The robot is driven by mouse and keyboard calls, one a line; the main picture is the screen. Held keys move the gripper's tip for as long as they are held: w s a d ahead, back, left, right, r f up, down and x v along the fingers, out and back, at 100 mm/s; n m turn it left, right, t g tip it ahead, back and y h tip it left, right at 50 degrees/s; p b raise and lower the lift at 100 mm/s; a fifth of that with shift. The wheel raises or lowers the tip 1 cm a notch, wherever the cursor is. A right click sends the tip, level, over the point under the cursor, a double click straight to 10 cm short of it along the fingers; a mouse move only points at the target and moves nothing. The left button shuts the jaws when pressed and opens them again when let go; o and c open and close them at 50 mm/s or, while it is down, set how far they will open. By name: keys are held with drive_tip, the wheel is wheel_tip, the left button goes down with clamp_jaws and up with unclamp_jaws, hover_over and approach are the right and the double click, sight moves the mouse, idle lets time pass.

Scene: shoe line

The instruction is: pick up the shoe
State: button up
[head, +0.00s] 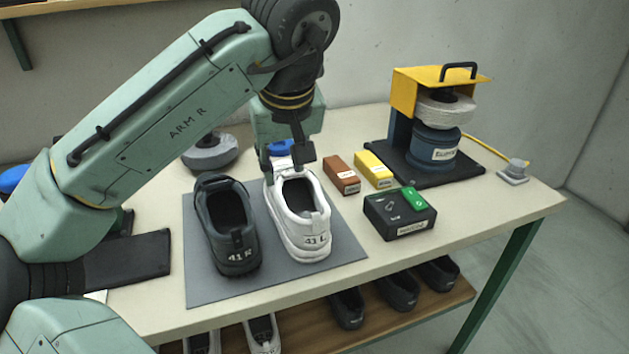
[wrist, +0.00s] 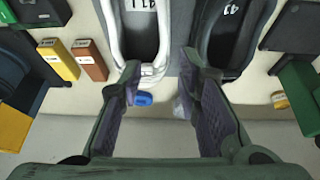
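A white shoe (head: 299,238) marked 41 L stands on the grey mat (head: 336,259), toe away from me. It shows in the wrist view (wrist: 118,35) at top centre-left. A dark shoe (head: 233,246) marked 41 R stands close on its left, and at upper right in the wrist view (wrist: 231,70). My gripper (head: 284,164) is over the white shoe's toe end and partly hides it. In the wrist view its fingers (wrist: 160,78) are apart, one overlapping the white toe, the other near the gap between the shoes. Nothing is held. I cannot tell whether a finger touches.
Right of the mat are a brown block (head: 342,175), a yellow block (head: 374,170) and a black box with a green button (head: 399,215). A yellow-topped machine (head: 430,120) stands behind. A blue item (wrist: 143,99) lies beyond the toe. More shoes (head: 398,291) sit on the lower shelf.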

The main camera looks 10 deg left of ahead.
sight(280, 199)
drive_tip(key=shift+s+a+f+g, duration=0.15)
drive_tip(key=shift+a+f+g, duration=0.05)
drive_tip(key=shift+g, duration=0.1)
drive_tip(key=x, duration=0.4)
drive_tip(key=shift+s+a+f, duration=0.1)
drive_tip(key=shift+a+f, duration=0.05)
drive_tip(key=shift+f, duration=0.15)
drive_tip(key=shift+d+p+x, duration=0.15)
drive_tip(key=shift+p+x, duration=0.4)
drive_tip(key=shift+x, duration=0.95)
drive_tip(key=shift+d+p+x, duration=0.1)
drive_tip(key=shift+p+x, duration=0.4)
drive_tip(key=shift+x, duration=1)
drive_tip(key=shift+s+f, duration=0.1)
drive_tip(key=shift+c, duration=0.3)
clamp_jaws()
